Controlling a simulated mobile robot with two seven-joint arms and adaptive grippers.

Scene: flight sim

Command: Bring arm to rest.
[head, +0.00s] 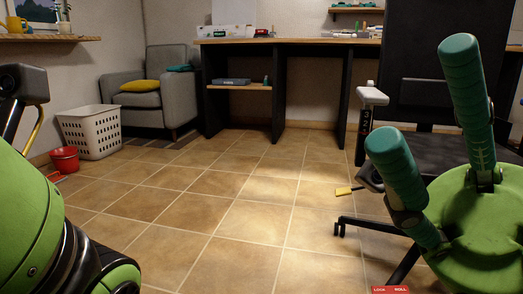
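A rounded green and black arm part, apparently mine, fills the lower left. A black piece with a yellow strip (24,85) stands above it at the left edge; I cannot tell what it is. At the right, close to the camera, is a green round body (480,235) with two teal ribbed grips. One grip (466,85) points up, and the other (396,168) tilts up and to the left. A red label reading LOCK ROLL (390,290) shows at the bottom edge.
A wooden desk (300,41) with dark legs stands at the back. A grey armchair (158,90), white basket (91,131) and red bucket (65,159) stand at the left. A black office chair (425,100) is behind the grips. The tiled floor (215,235) is clear in the middle.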

